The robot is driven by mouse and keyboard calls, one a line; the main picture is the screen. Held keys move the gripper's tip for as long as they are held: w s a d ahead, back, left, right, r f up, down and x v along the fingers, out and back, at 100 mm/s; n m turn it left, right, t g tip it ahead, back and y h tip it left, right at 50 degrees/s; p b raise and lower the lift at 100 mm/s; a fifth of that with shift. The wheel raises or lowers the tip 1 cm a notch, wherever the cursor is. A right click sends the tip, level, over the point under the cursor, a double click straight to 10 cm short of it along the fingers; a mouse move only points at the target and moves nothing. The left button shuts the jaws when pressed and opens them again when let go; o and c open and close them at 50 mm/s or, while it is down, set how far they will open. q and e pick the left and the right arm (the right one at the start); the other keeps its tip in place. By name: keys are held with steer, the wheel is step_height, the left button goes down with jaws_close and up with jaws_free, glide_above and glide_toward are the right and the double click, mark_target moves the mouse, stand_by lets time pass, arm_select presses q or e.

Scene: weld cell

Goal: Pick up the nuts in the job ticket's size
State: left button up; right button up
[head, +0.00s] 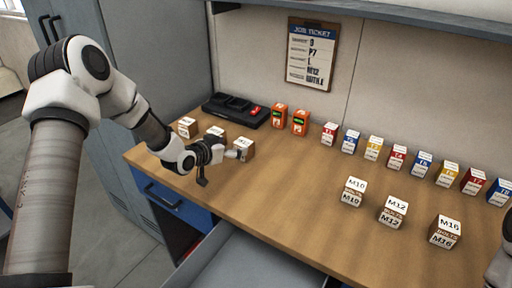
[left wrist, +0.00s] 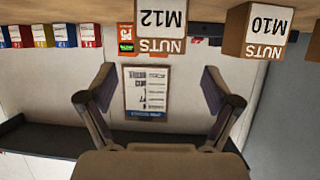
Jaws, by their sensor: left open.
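The job ticket (head: 311,55) hangs on the back wall, and one line seems to read M12; it also shows upside down in the left wrist view (left wrist: 146,92). A nuts box marked M12 (left wrist: 162,25) and one marked M10 (left wrist: 262,28) stand upside down in that view. In the head view three cardboard boxes stand at the table's left: a rear one (head: 187,127), a middle one (head: 215,133) and a front one (head: 244,148). My left gripper (head: 232,155) is open and empty beside the front box; its spread fingers show in the wrist view (left wrist: 160,92).
Bolt boxes marked M10 (head: 354,191), M12 (head: 393,211) and M16 (head: 445,231) stand at right. A row of small coloured boxes (head: 397,157), two orange packs (head: 300,122) and a black tray (head: 236,110) line the back. The table's middle is clear.

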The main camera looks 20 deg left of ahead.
mark_target(242, 143)
arm_select(q)
steer(key=shift+w+f, duration=0.2)
steer(key=shift+w, duration=0.25)
steer(key=x, duration=0.1)
steer(key=p+x, duration=0.1)
steer(key=x, duration=0.3)
steer(key=shift+s+d, duration=0.1)
steer(key=shift+d, duration=0.15)
steer(key=shift+s+a, duration=0.2)
steer(key=shift+c, duration=1.4)
steer(key=c, duration=1.4)
steer(key=shift+r, duration=0.2)
